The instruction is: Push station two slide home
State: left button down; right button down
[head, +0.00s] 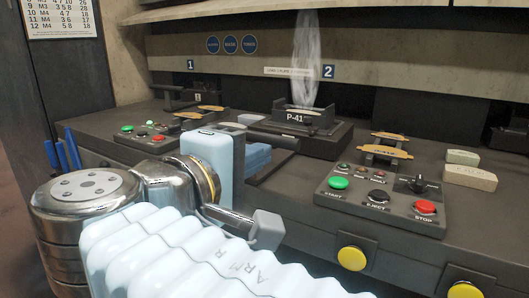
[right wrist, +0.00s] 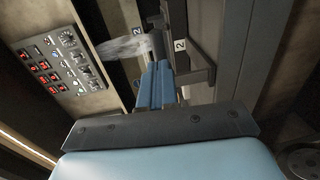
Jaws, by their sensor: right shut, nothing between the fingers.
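In the right wrist view the fingers (right wrist: 157,78) are together and empty, pointing at a dark grey part of the station (right wrist: 195,76). I cannot tell whether they touch it. My left gripper is not in view.
A control box (head: 380,195) with green, black and red buttons stands in front of the station, right of my arm. Pale blocks (head: 470,177) lie farther right. Station one (head: 195,95) and another button box (head: 148,135) are at the left. Yellow buttons (head: 352,258) line the bench front.

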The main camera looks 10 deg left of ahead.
aim_at(280, 139)
jog(key=shift+w, duration=0.1)
jog(key=shift+r+x, duration=0.2)
jog(key=shift+x, duration=1.55)
jog(key=shift+r+x, duration=0.15)
jog(key=shift+x, duration=1.55)
jog(key=shift+r+p+x, duration=0.2)
jog(key=shift+x, duration=1.7)
jog(key=shift+r+p+x, duration=0.2)
jog(key=shift+x, duration=1.7)
jog(key=shift+r+p+x, duration=0.15)
jog(key=shift+p+x, duration=0.2)
jog(key=shift+x, duration=1.3)
jog(key=shift+r+p+x, duration=0.2)
jog(key=shift+p+x, duration=0.15)
jog(key=shift+x, duration=1.35)
jog(key=shift+r+p+x, duration=0.15)
jog(key=shift+p+x, duration=0.2)
jog(key=shift+x, duration=1.3)
jog(key=shift+w, duration=0.1)
